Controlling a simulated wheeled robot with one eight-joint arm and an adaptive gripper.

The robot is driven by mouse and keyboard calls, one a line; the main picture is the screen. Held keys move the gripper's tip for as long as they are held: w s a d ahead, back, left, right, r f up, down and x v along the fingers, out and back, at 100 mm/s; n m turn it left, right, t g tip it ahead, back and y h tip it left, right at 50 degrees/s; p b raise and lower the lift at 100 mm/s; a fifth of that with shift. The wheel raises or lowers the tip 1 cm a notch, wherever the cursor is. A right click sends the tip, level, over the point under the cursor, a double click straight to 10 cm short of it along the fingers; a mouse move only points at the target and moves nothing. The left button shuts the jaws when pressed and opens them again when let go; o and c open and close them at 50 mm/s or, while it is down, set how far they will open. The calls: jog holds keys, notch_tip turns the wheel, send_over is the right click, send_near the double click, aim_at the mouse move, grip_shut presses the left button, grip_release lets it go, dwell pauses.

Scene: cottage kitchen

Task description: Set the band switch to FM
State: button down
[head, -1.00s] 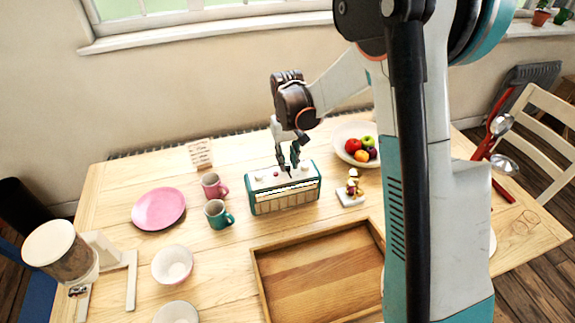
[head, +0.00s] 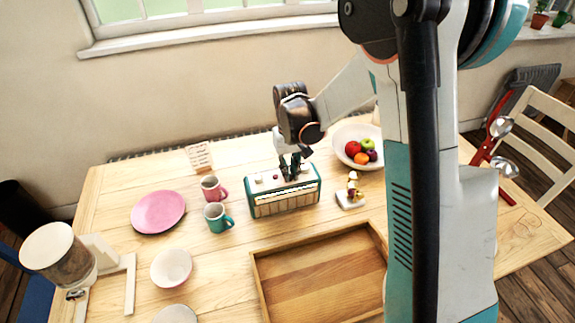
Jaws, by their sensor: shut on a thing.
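My gripper (head: 291,177) points down at the right part of the radio's top. Its dark fingers are shut on the band switch there. The fingers hide the switch, and its position and lettering are too small to read.
A pink mug (head: 211,190) and a green mug (head: 216,220) stand left of the radio. A small figurine (head: 351,194) and a fruit bowl (head: 341,150) are to its right. A wooden tray (head: 258,285) lies in front. A pink plate (head: 158,212) is farther left.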

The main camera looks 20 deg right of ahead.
aim_at(291, 176)
jog(key=shift+s, duration=0.4)
jog(key=c, duration=1.9)
grip_release()
notch_tip(291, 176, up, 12)
jog(key=shift+r, duration=0.1)
